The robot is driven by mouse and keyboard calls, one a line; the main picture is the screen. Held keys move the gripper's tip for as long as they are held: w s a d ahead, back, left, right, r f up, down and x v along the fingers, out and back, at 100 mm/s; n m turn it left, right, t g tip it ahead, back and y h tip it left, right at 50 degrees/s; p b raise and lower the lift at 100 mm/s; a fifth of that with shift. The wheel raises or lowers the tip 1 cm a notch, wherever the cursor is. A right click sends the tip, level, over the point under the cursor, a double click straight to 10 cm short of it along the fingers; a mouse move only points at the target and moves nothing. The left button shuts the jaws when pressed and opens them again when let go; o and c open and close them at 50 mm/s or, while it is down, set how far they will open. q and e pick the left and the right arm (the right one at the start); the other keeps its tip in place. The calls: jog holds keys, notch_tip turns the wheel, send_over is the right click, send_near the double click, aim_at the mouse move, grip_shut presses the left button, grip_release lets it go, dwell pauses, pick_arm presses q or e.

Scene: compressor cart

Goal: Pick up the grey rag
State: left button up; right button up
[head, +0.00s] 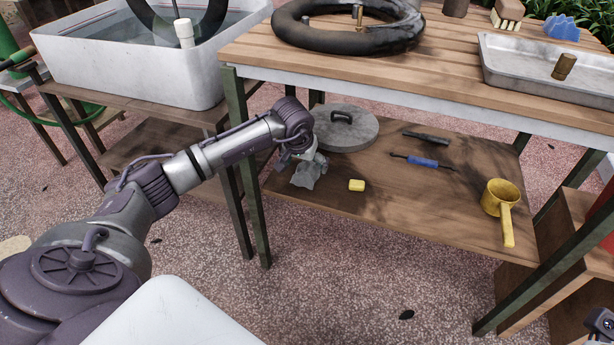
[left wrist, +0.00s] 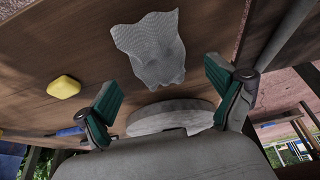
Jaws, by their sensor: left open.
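The grey rag (head: 306,176) lies crumpled on the lower wooden shelf of the table, near its left end. It also shows in the left wrist view (left wrist: 152,50), just beyond the fingers. My left gripper (head: 317,163) is at the rag and partly covers it in the head view. In the left wrist view, its green-padded fingers (left wrist: 165,84) are spread wide with nothing between them. A small part of what looks like my right gripper (head: 602,323) shows at the lower right corner; its fingers cannot be made out.
A round grey lid (head: 350,135) with a black handle lies behind the rag. A yellow sponge (head: 357,185) lies to its right. Farther right are a blue-handled tool (head: 422,162) and a yellow dipper (head: 500,198). The tabletop (head: 420,65) overhangs the shelf; a table leg (head: 250,190) stands to the left.

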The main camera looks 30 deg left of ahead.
pick_arm(q)
jog(key=shift+x, duration=1.15)
jog(key=shift+f+b, duration=0.25)
jog(key=shift+b, duration=0.05)
jog(key=c, duration=1.2)
